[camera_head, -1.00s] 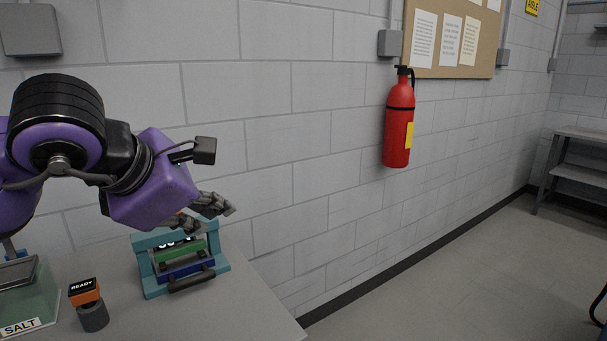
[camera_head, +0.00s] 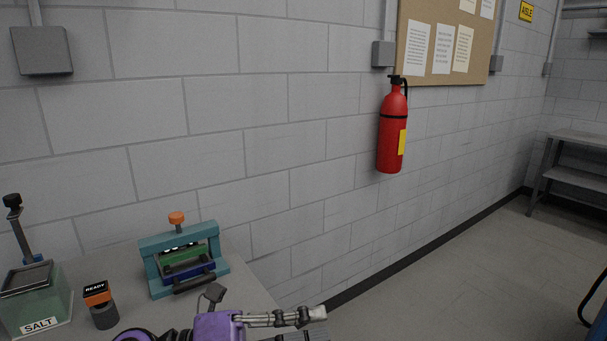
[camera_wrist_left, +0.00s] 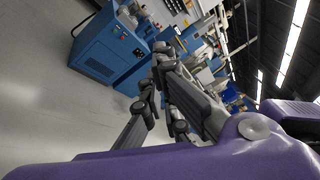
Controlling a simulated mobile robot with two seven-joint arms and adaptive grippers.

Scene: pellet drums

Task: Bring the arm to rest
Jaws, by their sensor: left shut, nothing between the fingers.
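My left gripper (camera_head: 318,318) is low at the bottom of the head view, stretched to the right in front of the table's edge. Its purple wrist and grey fingers show, and it holds nothing. In the left wrist view the gripper (camera_wrist_left: 160,72) is shut and empty, with blue machines and grey floor beyond it. My right gripper is in neither view.
On the grey table (camera_head: 245,285) stand a teal press (camera_head: 160,250) with an orange knob, a READY stamp (camera_head: 100,303) and a green SALT container (camera_head: 40,300). A red extinguisher (camera_head: 391,135) hangs on the block wall. Floor (camera_head: 450,270) to the right is clear.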

